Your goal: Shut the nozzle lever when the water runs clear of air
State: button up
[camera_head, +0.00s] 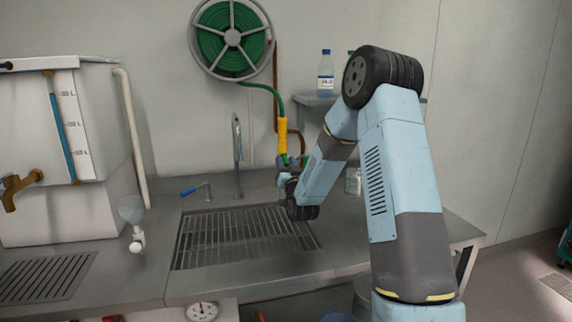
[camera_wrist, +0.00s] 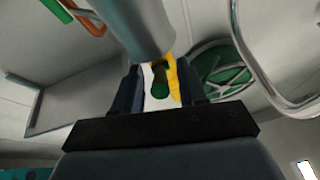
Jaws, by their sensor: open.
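The nozzle (camera_head: 282,135) has a yellow body and hangs upright from the green hose, above the back of the sink. My gripper (camera_head: 287,170) is at the nozzle's lower end, partly hidden by my own wrist. In the wrist view my gripper (camera_wrist: 160,88) has its two dark fingers apart, with a yellow part (camera_wrist: 173,80) and a green end (camera_wrist: 159,80) showing between them. I cannot tell whether the fingers touch either. I cannot make out the lever's position or any running water.
The hose reel (camera_head: 232,38) is on the wall above. A tall tap (camera_head: 237,155) and a blue-handled tap (camera_head: 195,190) stand left of the nozzle. The sink grate (camera_head: 215,240) lies below. A shelf (camera_head: 310,101) with a bottle (camera_head: 325,75) is close on the right.

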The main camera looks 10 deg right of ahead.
aim_at(284, 155)
jog(key=shift+c, duration=0.4)
grip_shut()
jog(key=shift+r+g, duration=0.2)
jog(key=shift+g, duration=0.1)
jog(key=g, duration=0.1)
jog(key=r+g, duration=0.1)
jog(key=g, duration=0.1)
jog(key=shift+s+r+g, duration=0.25)
jog(key=shift+g, duration=0.15)
jog(key=shift+w+r+g, duration=0.1)
jog(key=shift+r+g, duration=0.2)
jog(key=shift+g, duration=0.8)
jog(key=shift+r+g, duration=0.25)
jog(key=shift+g, duration=0.85)
jog(key=shift+o, duration=0.4)
grip_release()
